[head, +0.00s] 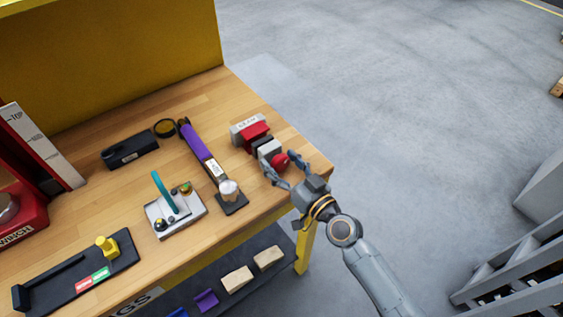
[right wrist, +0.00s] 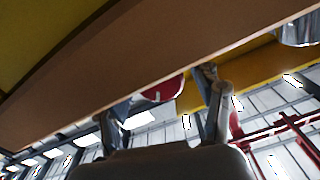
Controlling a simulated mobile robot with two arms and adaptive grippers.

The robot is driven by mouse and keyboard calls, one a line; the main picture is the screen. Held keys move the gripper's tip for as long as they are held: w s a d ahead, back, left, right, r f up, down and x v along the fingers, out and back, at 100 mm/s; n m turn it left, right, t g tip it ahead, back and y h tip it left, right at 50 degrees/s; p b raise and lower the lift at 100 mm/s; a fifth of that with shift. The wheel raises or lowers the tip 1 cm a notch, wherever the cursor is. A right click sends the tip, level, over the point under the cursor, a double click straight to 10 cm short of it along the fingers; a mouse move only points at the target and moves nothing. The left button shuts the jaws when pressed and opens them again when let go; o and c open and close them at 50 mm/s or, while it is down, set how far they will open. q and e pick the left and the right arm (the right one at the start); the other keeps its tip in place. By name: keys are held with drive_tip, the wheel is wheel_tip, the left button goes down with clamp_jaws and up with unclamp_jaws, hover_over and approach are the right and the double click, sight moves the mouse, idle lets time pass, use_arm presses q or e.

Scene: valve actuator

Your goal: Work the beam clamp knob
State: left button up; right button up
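The beam clamp (head: 247,133) lies near the right end of the workbench, with a pale labelled block, a red body and dark and grey parts in line. Its red knob (head: 281,161) is at the end nearest my right arm. My right gripper (head: 291,169) is open at the bench edge, with its fingers spread either side of the knob. In the right wrist view the red knob (right wrist: 165,90) shows between the two fingertips (right wrist: 160,97), with gaps to both; the bench edge partly hides it. I cannot tell whether a finger touches it. My left gripper is not in view.
The wooden bench (head: 105,190) also holds a purple-handled tool (head: 198,145), a grey plate with a teal lever (head: 166,195), a black box (head: 130,150) and a black tray with a yellow knob (head: 107,246). Open floor (head: 390,80) lies right of the bench.

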drive_tip(key=shift+s+d+f, duration=0.1)
drive_tip(key=shift+s+d, duration=0.2)
drive_tip(key=shift+s, duration=0.1)
drive_tip(key=v, duration=1.1)
